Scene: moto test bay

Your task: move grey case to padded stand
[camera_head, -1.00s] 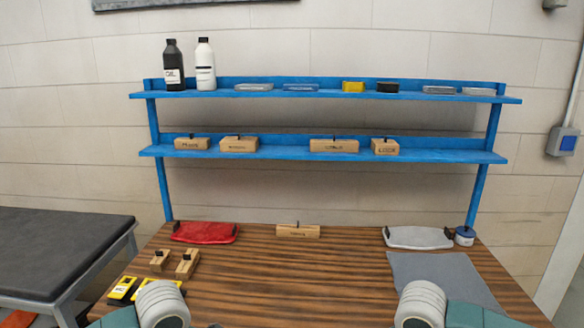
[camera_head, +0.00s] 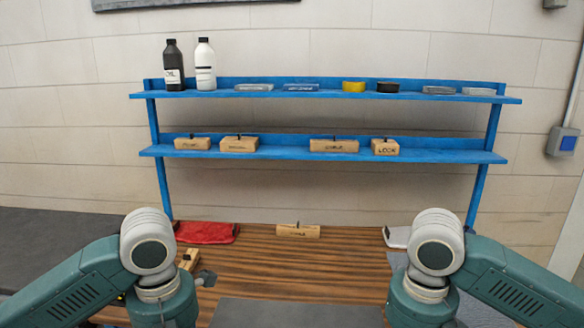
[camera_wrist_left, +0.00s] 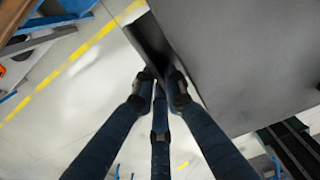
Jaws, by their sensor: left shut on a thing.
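The grey case (camera_head: 295,314) shows as a flat dark grey surface at the bottom middle of the head view, between my two arms. In the left wrist view the case (camera_wrist_left: 240,55) fills the upper right, and my left gripper (camera_wrist_left: 160,80) is shut on its edge. My right arm bends down at the right of the case; its gripper is out of view, so I cannot tell whether it touches the case. The padded stand (camera_head: 40,250) has a dark top and stands left of the wooden bench, partly hidden by my left arm.
The wooden bench (camera_head: 290,262) holds a red tray (camera_head: 207,233), a wooden block (camera_head: 298,231) and a light grey tray (camera_head: 397,237), partly hidden. A blue shelf rack (camera_head: 330,154) with bottles and blocks stands behind. Yellow floor tape (camera_wrist_left: 103,33) shows below.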

